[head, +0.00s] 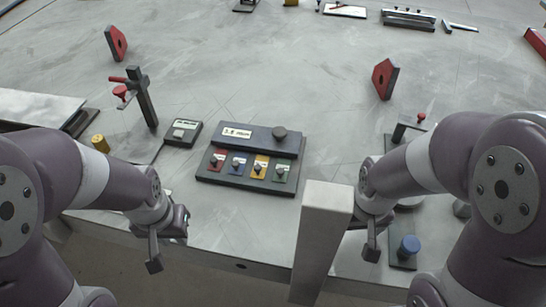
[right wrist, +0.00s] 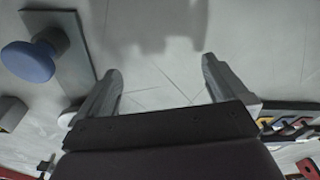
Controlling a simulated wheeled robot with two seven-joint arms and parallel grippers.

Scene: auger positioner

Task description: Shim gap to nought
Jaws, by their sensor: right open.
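A small black box with a display (head: 183,132) stands left of the panel. My left gripper (head: 165,246) hangs at the front edge, left of the panel; its jaw gap is unclear. My right gripper (head: 372,240) is open and empty, right of the panel; its parted fingers show in the right wrist view (right wrist: 160,90).
A blue knob (head: 409,245) on a dark plate stands right of my right gripper, also left in the right wrist view (right wrist: 28,62). A pale post (head: 320,225) rises beside that gripper. A dark post with a red knob (head: 143,97) stands left. The middle table is clear.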

